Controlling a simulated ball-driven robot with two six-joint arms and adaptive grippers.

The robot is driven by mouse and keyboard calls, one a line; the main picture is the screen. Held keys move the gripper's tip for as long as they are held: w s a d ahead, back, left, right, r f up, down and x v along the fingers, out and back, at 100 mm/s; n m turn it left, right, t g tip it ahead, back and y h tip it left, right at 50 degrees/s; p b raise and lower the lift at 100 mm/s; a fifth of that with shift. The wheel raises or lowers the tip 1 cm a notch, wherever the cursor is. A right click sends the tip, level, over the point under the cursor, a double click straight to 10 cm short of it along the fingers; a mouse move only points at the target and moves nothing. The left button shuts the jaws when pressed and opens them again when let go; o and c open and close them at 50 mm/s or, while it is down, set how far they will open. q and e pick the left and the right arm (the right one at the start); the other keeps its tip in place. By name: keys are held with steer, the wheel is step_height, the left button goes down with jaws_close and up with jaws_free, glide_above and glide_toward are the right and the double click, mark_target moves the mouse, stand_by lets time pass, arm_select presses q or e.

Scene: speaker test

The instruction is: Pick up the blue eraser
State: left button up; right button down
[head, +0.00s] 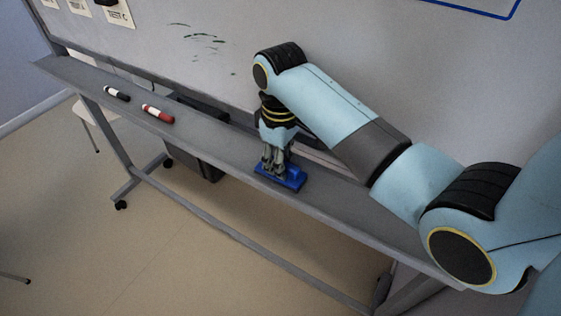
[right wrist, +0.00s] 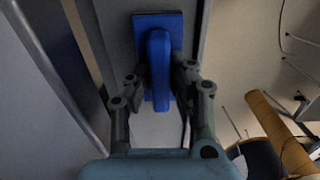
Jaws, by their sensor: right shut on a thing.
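The blue eraser (head: 281,178) lies on the narrow grey tray (head: 215,153) below the whiteboard. It has a flat base and a raised ridge on top. My right gripper (head: 275,165) points down onto it from above. In the right wrist view, the eraser (right wrist: 158,60) shows its ridge between the two fingers of my right gripper (right wrist: 158,90), which are shut on it. The eraser still appears to rest on the tray; any small gap under it cannot be told. My left gripper is not in view.
A black marker (head: 117,94) and a red marker (head: 158,114) lie on the tray to the left. The whiteboard (head: 180,70) with dark smudges rises behind. A dark box (head: 205,155) stands on the floor below. The tray between markers and eraser is clear.

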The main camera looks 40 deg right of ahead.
steer(key=shift+r, duration=0.55)
step_height(320, 180, up, 2)
steer(key=shift+b, duration=0.45)
steer(key=s+a+b, duration=0.2)
steer(key=s+b, duration=0.1)
steer(key=s, duration=1.5)
steer(key=shift+a+r, duration=0.2)
steer(key=shift+w, duration=0.1)
